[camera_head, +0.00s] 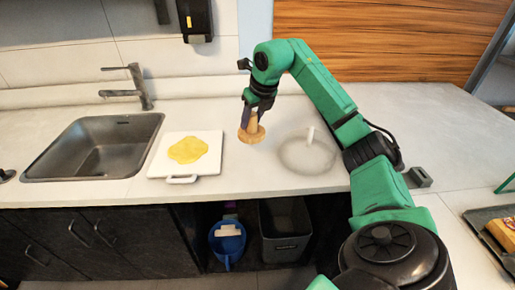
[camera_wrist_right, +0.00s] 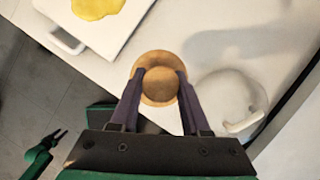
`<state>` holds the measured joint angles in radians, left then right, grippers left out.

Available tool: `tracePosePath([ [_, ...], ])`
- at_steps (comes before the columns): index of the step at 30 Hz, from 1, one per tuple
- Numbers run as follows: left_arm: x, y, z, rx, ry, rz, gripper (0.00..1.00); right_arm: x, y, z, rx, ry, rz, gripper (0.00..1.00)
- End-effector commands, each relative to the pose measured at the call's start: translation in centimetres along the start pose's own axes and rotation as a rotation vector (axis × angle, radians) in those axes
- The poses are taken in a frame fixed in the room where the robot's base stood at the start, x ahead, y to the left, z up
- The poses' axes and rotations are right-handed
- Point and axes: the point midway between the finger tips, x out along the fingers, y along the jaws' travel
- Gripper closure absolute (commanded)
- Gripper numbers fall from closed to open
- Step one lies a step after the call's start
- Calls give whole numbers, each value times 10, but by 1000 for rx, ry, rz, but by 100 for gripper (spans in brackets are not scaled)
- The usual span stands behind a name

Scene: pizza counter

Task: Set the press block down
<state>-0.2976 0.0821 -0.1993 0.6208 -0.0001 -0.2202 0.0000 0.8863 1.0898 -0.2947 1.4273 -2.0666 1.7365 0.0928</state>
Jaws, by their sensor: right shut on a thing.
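The press block (camera_head: 251,133) is wooden, with a round flat base and a narrower grip on top. My right gripper (camera_head: 256,108) is shut on its grip from above, and the block is upright over the counter between the white board and a pale round thing. In the right wrist view, the press block (camera_wrist_right: 159,98) sits between the two fingers of my right gripper (camera_wrist_right: 159,76). I cannot tell whether its base touches the counter. My left gripper (camera_wrist_right: 58,140) shows small at the lower left of the right wrist view, its fingers apart and empty.
A white board (camera_head: 210,164) with yellow dough (camera_head: 188,149) lies left of the block. The pale round thing (camera_head: 303,158) with an upright handle lies close on the right. A sink (camera_head: 98,148) is further left. The counter front edge is near.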

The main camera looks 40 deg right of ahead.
Motion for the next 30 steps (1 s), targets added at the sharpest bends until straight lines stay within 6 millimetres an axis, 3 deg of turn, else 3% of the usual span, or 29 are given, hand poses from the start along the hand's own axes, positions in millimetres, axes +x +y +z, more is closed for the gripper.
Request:
tracePosePath([
  [1, 2, 0, -2, 0, 3, 0, 51, 17, -1, -9, 0, 7, -2, 100],
  [6, -2, 1, -2, 0, 3, 2, 51, 63, 0, -28, 0, 4, 0, 100],
  [15, -11, 2, 0, 0, -1, 3, 51, 111, 0, -47, 0, 0, 2, 100],
  [26, -6, 2, 1, 0, -3, 3, 51, 120, 0, -50, 0, -4, 0, 100],
  [27, -7, 2, 1, 0, -3, 3, 51, 119, 0, -50, 0, -3, 0, 42],
  [29, -8, 2, 1, 0, -3, 3, 51, 118, 0, -50, 0, -3, 0, 24],
  [30, -8, 2, 1, 0, -3, 3, 51, 118, 0, -50, 0, -3, 0, 24],
])
